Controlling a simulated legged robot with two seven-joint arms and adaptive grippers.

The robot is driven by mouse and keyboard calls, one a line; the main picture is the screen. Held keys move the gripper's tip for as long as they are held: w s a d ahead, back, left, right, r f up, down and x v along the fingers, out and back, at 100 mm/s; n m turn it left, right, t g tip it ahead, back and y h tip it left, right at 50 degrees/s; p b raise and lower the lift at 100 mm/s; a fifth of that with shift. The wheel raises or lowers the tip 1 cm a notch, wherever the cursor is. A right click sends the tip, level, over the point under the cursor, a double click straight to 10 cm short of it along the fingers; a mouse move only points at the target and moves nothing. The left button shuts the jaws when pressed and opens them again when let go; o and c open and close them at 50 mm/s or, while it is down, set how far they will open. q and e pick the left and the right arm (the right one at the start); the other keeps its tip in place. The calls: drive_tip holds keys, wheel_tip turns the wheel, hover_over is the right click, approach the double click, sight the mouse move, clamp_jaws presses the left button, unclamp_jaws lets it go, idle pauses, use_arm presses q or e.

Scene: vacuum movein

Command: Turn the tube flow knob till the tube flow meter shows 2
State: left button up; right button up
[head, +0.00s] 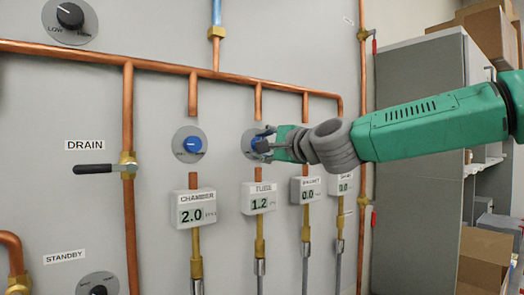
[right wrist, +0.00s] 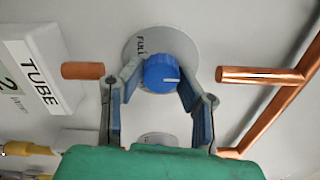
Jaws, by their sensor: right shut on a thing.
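The tube flow knob (right wrist: 161,74) is blue with a white pointer line, on a round grey dial plate (right wrist: 150,45) in the right wrist view. My right gripper (right wrist: 162,82) is shut on it, a finger on either side. In the head view the right gripper (head: 262,143) covers most of the knob and dial. The tube flow meter (head: 259,200) hangs below the knob and reads 1.2. In the right wrist view the meter (right wrist: 42,72) is cut off at the left edge. My left gripper is not in view.
The chamber knob (head: 192,144) is left of my gripper, above the chamber meter (head: 194,209) reading 2.0. Copper pipes (head: 180,69) run above and between the knobs. A black drain lever (head: 92,170) is at left. Cardboard boxes (head: 485,33) and a grey cabinet (head: 415,120) stand at right.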

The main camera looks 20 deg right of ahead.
drive_tip(key=n, duration=0.3)
drive_tip(key=n+b, duration=0.1)
drive_tip(key=n, duration=0.1)
drive_tip(key=shift+a+f+n, duration=0.15)
drive_tip(key=shift+n, duration=0.25)
drive_tip(key=n, duration=0.3)
drive_tip(key=n+b, duration=0.1)
drive_tip(key=n, duration=0.1)
drive_tip(key=shift+s+a+f, duration=0.1)
drive_tip(key=shift+s+f, duration=0.05)
drive_tip(key=shift+f, duration=0.1)
clamp_jaws()
unclamp_jaws()
drive_tip(key=n+b, duration=0.1)
drive_tip(key=n, duration=0.4)
drive_tip(key=shift+n, duration=0.4)
drive_tip(key=n, duration=0.5)
drive_tip(key=shift+n, duration=0.3)
drive_tip(key=o, duration=1)
drive_tip(key=shift+o, duration=0.6)
drive_tip(key=shift+r, duration=0.15)
